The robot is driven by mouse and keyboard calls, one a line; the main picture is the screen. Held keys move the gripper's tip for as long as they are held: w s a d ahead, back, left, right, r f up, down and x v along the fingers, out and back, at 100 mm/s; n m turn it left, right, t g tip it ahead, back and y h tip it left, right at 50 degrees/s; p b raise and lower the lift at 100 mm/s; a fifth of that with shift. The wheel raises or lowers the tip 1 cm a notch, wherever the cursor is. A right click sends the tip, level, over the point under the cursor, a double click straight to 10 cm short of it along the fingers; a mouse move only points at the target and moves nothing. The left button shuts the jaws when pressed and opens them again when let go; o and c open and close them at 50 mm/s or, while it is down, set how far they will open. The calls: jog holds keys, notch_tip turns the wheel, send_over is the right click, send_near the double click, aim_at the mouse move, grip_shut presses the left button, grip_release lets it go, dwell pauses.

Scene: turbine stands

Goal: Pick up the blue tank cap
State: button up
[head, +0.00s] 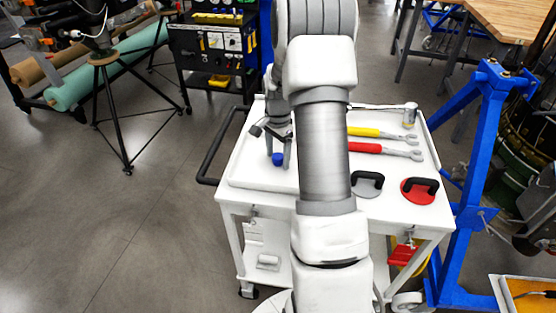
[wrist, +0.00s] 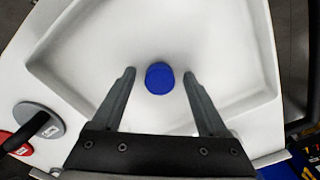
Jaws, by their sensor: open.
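The blue tank cap (wrist: 159,78) is a small round blue piece on the white tray top of the cart. In the wrist view it lies between the tips of my gripper (wrist: 159,73), with a gap on both sides. In the head view the cap (head: 278,159) shows at the left part of the cart top, between the fingers of my gripper (head: 278,166). The gripper is open and holds nothing. I cannot tell how high the fingertips are above the tray. My arm hides the middle of the cart top in the head view.
The white cart (head: 400,205) also bears a yellow-handled wrench (head: 366,132), a red-handled wrench (head: 372,148), a hammer (head: 408,115), a grey suction cup (head: 366,187) and a red one (head: 418,192). The tray's raised rim (wrist: 262,98) surrounds the cap. A blue stand (head: 470,150) is at right.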

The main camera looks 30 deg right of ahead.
grip_shut()
dwell(1.3)
